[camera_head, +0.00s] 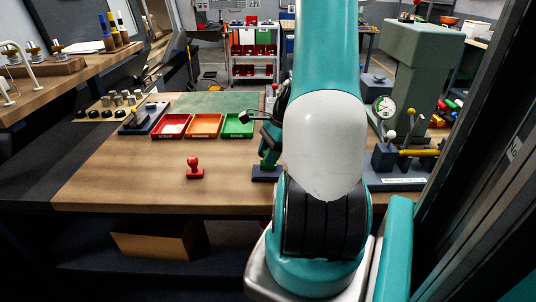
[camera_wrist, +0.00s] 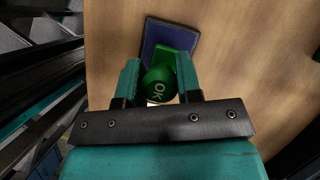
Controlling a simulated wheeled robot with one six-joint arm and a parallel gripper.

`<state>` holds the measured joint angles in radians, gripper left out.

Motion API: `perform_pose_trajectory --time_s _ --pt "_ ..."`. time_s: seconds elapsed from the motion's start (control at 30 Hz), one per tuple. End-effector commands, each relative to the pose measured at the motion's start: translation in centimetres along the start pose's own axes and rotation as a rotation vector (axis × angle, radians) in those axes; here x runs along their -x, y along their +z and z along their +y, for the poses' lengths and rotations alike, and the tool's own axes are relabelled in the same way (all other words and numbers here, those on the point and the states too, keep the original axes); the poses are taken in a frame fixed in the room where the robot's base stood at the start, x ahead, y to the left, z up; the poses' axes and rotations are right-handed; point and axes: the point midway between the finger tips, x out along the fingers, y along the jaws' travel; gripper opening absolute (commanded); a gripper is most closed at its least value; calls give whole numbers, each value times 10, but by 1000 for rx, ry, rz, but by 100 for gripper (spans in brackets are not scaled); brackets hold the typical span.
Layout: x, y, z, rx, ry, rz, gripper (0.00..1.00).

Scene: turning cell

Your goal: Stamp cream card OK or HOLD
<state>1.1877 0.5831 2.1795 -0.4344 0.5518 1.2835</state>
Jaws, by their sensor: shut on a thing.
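My gripper (camera_wrist: 158,74) is shut on the green stamp (camera_wrist: 162,84), whose round knob reads OK. The knob sits between the two teal fingers. The stamp's green base lies over a dark blue ink pad (camera_wrist: 190,38); I cannot tell whether it presses on the pad. In the head view the pad (camera_head: 264,175) lies on the wooden table below my gripper, which my arm partly hides. A red stamp (camera_head: 195,168) stands upright on the table to the left, apart from my gripper.
Red (camera_head: 171,126), orange (camera_head: 204,125) and green (camera_head: 237,125) trays stand in a row at the table's back. A green mat (camera_head: 215,102) lies behind them. A press with a dial gauge (camera_head: 384,107) stands at the right. The table's front left (camera_head: 120,185) is bare.

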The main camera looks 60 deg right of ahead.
Motion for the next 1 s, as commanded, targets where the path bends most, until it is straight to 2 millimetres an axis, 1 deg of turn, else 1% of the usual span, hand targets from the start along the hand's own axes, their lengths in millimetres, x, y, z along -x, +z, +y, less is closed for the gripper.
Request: perform_pose_trajectory --time_s 1.0 --pt "-9 -4 0 0 0 0 17"
